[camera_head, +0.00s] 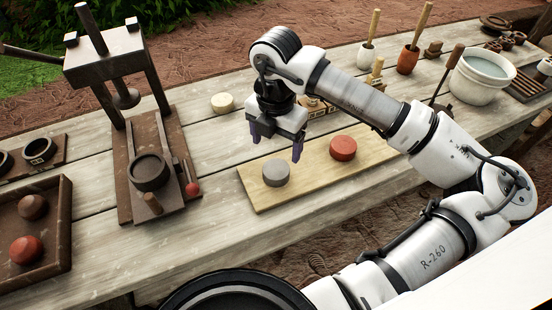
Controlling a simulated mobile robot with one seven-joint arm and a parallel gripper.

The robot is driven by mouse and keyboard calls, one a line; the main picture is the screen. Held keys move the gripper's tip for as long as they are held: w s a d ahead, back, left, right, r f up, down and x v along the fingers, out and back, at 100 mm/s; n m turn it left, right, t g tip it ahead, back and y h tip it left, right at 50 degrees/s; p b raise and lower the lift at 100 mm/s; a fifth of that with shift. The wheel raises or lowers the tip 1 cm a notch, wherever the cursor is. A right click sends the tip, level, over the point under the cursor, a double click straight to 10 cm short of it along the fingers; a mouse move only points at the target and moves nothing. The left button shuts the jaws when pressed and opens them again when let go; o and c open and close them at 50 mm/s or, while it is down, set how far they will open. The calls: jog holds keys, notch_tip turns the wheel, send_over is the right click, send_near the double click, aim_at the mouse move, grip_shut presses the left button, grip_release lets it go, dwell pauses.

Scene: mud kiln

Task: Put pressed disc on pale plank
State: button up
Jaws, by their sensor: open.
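The pale plank (318,172) lies on the table in the middle of the view. A round cream disc (222,103) lies on the table behind the plank. I cannot tell which disc the task calls pressed. My arm hides the plank's right end.
A dark press (115,60) stands at left, with a round mould (149,172) on its base and a small red ball (192,189). A dark tray (40,265) at lower left holds a brown ball and a red ball. A white bucket (478,85) and tools stand at right.

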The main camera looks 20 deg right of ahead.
notch_tip(320, 180, up, 4)
jog(key=shift+f, duration=0.2)
dwell(1.3)
